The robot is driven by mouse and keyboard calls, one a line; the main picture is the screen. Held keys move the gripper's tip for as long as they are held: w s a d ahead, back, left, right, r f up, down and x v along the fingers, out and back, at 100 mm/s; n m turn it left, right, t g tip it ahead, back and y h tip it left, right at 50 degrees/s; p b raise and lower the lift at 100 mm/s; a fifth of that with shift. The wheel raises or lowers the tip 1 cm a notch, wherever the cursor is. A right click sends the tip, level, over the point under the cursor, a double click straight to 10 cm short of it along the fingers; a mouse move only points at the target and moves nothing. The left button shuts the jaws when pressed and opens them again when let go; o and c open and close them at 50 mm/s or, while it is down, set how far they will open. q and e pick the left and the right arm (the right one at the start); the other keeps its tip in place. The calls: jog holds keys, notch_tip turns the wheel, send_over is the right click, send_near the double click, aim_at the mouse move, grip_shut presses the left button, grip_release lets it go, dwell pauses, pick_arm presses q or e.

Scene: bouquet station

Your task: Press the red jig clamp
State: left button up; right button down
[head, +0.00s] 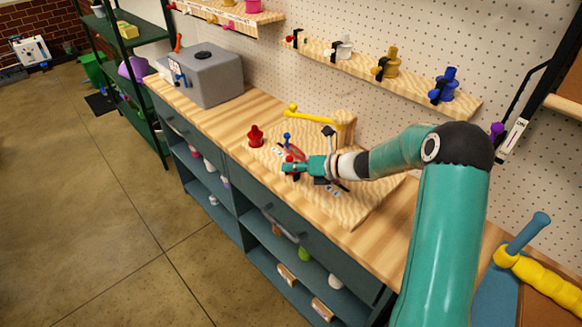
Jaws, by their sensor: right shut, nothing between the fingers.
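A wooden jig board (365,205) lies on the workbench. A small red part (290,158), which looks like the tip of the red clamp, shows right beside my right gripper (287,169). The gripper is over the board's left part, shut and empty, and hides part of what lies behind and below it. I cannot tell whether it touches the red part. A larger red piece (255,136) stands upright at the board's far left edge, apart from the gripper. My left gripper is not in view.
A yellow arm (310,115), a small blue knob (287,137) and a black-topped lever (328,131) stand on the board near my arm. A grey box (208,75) sits at the bench's far end. A wall shelf (420,86) holds coloured pieces. Bench between box and board is clear.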

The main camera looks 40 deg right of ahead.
jog(key=s+a+b, duration=0.1)
jog(key=a+b, duration=0.2)
jog(key=a, duration=0.1)
jog(key=s+d, duration=0.4)
jog(key=s, duration=0.1)
jog(key=s+d+b, duration=0.1)
jog(key=s+d, duration=0.1)
jog(key=s, duration=0.1)
jog(key=shift+s, duration=0.15)
jog(key=shift+a, duration=0.1)
